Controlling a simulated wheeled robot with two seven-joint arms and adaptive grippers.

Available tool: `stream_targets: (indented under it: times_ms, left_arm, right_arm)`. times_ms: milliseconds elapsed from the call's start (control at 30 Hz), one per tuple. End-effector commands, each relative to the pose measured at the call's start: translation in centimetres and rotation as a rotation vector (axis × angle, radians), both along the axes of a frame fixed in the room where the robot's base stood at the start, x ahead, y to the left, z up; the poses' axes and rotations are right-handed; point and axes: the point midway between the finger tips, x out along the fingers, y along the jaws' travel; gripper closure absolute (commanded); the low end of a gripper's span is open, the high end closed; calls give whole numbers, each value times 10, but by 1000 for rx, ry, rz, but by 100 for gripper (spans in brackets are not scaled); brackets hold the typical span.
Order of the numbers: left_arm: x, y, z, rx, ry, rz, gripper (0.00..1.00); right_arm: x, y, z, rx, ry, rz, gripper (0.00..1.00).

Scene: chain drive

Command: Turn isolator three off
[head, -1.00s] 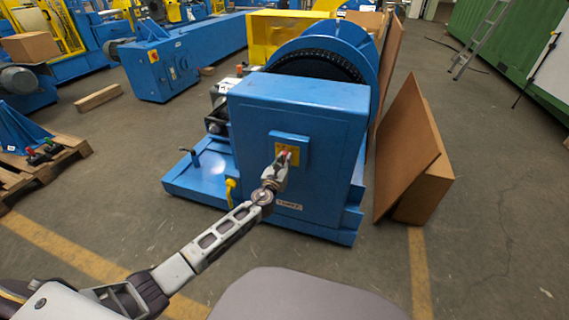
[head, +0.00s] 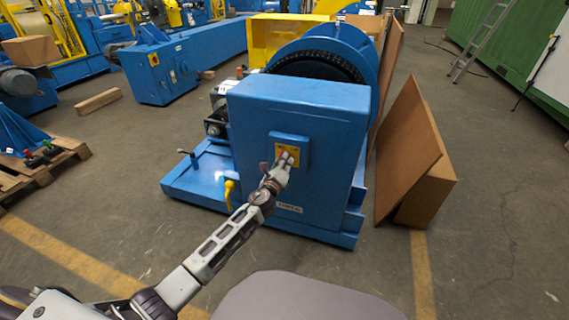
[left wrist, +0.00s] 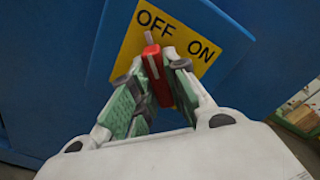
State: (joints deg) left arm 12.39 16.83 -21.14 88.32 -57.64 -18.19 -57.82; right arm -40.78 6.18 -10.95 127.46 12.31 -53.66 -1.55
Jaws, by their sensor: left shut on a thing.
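The isolator is a yellow plate (head: 287,153) on a blue box on the front of the blue machine cabinet (head: 300,105). In the left wrist view the yellow plate (left wrist: 132,52) reads OFF at upper left and ON at right. Its red handle (left wrist: 153,66) has a pale tip that lies between the two words, close to OFF. My left gripper (left wrist: 157,88) is shut on the red handle, with a finger on each side. In the head view my left gripper (head: 284,167) covers part of the plate. My right gripper is not in view.
The blue base with a yellow lever (head: 229,192) extends left of the cabinet. Brown boards (head: 408,150) lean at its right. A wooden pallet (head: 45,163) lies at the left. The floor in front is clear, with yellow lines.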

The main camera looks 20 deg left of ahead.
Motion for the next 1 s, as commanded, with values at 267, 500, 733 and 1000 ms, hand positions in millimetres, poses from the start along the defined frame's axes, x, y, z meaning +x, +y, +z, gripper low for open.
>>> stream_targets:
  times_ms: [267, 500, 733, 1000]
  left_arm:
    - [0, 0, -1, -15, 3, 1, 100]
    - [0, 0, -1, -15, 3, 1, 75]
    - [0, 0, -1, -13, 2, 0, 62]
    - [-1, 0, 0, -12, 1, 1, 62]
  right_arm:
    - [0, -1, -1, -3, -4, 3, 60]
    - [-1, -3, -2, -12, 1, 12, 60]
    - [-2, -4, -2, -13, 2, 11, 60]
    - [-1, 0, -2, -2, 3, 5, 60]
